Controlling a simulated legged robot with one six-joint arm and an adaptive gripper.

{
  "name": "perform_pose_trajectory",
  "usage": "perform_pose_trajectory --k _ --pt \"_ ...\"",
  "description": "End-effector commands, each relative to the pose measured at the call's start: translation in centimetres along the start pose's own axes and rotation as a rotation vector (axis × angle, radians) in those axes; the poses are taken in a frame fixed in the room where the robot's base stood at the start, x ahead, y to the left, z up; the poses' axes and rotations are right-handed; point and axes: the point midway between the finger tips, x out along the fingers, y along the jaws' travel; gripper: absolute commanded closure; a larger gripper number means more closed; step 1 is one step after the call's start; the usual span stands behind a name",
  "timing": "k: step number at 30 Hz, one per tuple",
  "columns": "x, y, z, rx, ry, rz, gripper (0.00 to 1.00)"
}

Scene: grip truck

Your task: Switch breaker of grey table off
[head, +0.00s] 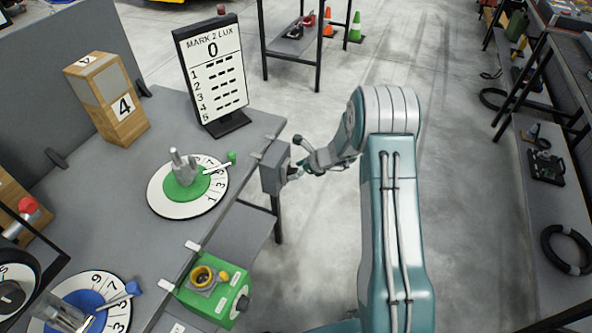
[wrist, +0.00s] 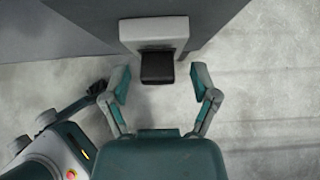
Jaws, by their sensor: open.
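The breaker (head: 275,167) is a small grey box fixed at the right edge of the grey table (head: 215,245). In the wrist view the breaker (wrist: 153,35) is a light grey box with a black switch (wrist: 158,68) sticking out of it. My gripper (head: 301,158) is just right of the breaker, facing it. In the wrist view my gripper (wrist: 160,80) is open, one finger on each side of the black switch, with gaps showing on both sides. I cannot tell from these views which position the switch is in.
The floor (head: 470,150) right of my arm is clear, up to a shelf (head: 555,215).

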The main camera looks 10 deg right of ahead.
Motion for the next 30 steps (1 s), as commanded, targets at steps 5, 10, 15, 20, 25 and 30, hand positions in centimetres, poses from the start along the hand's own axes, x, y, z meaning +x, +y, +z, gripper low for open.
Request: perform_pose_trajectory --k 5,10,15,20,25,30 --pt "0.24 -0.01 0.05 -0.001 0.000 -0.001 0.23" --pt "0.22 0.00 0.04 -0.001 0.000 0.000 0.50" --pt "0.23 -0.01 0.03 -0.001 0.000 0.000 1.00" --pt "0.24 -0.03 -0.02 0.000 -0.001 0.000 1.00" --pt "0.28 -0.04 -0.23 0.003 -0.027 -0.001 1.00" --pt "0.41 -0.05 -0.63 0.005 -0.103 -0.001 1.00"
